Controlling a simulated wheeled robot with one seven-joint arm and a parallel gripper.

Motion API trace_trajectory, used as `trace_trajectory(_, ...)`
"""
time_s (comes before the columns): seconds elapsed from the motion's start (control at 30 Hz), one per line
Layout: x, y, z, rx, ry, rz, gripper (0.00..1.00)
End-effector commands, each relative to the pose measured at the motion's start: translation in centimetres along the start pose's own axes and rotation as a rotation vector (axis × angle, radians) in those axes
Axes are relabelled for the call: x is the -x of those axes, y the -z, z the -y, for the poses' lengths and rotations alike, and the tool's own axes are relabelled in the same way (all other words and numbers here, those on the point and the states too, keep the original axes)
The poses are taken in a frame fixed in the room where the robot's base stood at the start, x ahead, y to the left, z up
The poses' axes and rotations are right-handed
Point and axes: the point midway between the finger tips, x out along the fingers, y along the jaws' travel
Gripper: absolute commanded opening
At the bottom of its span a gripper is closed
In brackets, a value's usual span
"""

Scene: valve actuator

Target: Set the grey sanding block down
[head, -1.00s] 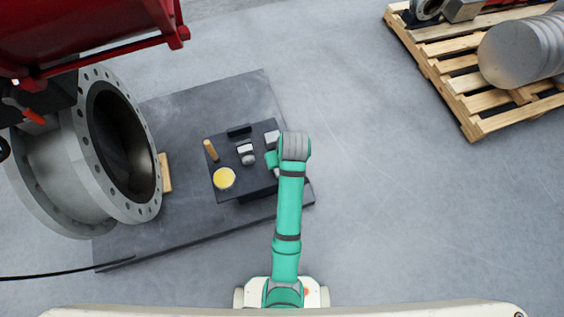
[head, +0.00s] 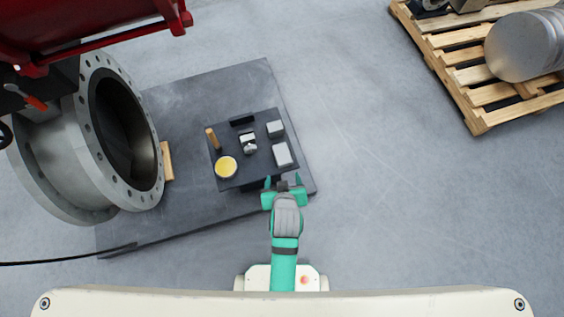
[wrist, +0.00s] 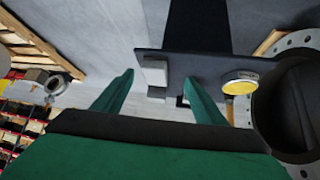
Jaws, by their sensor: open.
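A light grey block (head: 283,154), which looks like the sanding block, lies flat on the small dark tray (head: 233,183), near its right front edge. A second, smaller grey block (head: 275,128) sits behind it on the tray; I cannot fully tell the two apart by kind. My gripper (head: 282,181) is open and empty, just in front of the tray and apart from the light grey block. In the wrist view, the green fingers stand wide apart with nothing between them, and a grey block (wrist: 155,75) shows on the tray beyond them.
The tray also holds a yellow-topped tin (head: 226,167), a wooden-handled tool (head: 213,139), a small metal part (head: 248,144) and a black piece (head: 242,121). A large flanged pipe (head: 60,150) stands left. A wooden pallet (head: 455,75) is far right; floor between is clear.

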Motion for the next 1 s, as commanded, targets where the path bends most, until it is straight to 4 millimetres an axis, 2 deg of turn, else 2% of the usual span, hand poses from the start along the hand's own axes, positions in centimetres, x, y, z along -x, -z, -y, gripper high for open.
trace_trajectory(0.03,1.0,-1.2,0.2,-0.009,-0.008,-0.027,0.65)
trace_trajectory(0.17,3.9,-2.5,0.4,-0.034,-0.033,-0.13,0.65)
trace_trajectory(0.3,7.8,-3.3,0.6,-0.058,-0.054,-0.244,0.65)
trace_trajectory(0.53,15.5,-3.6,0.8,-0.087,-0.069,-0.429,0.65)
trace_trajectory(0.7,20.7,-3.0,0.9,-0.102,-0.071,-0.544,0.65)
trace_trajectory(0.83,23.1,-2.5,1.0,-0.108,-0.069,-0.598,0.65)
trace_trajectory(1.0,24.0,-2.2,1.2,-0.109,-0.065,-0.621,0.65)
